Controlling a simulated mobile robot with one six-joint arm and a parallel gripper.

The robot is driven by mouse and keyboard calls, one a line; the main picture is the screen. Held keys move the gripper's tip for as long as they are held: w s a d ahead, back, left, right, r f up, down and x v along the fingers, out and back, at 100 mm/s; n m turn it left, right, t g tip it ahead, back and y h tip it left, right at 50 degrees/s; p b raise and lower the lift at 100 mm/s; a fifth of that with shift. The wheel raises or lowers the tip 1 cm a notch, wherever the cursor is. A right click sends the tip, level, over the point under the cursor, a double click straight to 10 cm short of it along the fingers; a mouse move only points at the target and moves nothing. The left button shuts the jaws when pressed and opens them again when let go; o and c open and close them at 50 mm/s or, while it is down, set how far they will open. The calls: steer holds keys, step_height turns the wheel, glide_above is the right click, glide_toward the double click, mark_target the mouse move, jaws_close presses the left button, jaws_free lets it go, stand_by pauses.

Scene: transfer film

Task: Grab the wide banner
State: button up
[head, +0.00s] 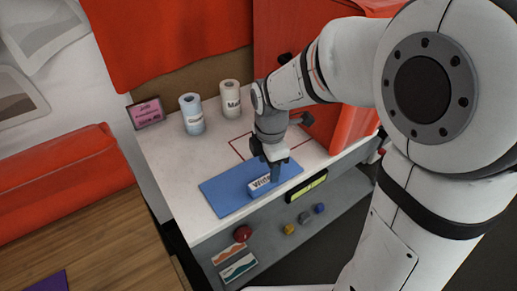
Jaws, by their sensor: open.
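The fingers and wrist hide part of the block's right end. I cannot tell whether the fingers touch it or straddle it.
Two upright rolls, one bluish (192,115) and one cream (230,99), stand at the back of the counter (172,161). A pink sign (146,113) is left of them. A red outline marks the counter behind my gripper.

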mark_target(262, 180)
steer(key=shift+w+a+f+n, duration=0.2)
steer(key=shift+a+n, duration=0.15)
steer(key=shift+n, duration=0.2)
steer(key=shift+w+a+f+n, duration=0.15)
steer(key=shift+a+n, duration=0.2)
steer(key=shift+n, duration=0.2)
steer(key=shift+a+f, duration=0.1)
steer(key=shift+f, duration=0.2)
step_height(262, 180, down, 7)
steer(key=shift+w+f+p, duration=0.1)
steer(key=shift+p, duration=0.55)
steer(key=c, duration=1.1)
steer(key=shift+c, duration=0.2)
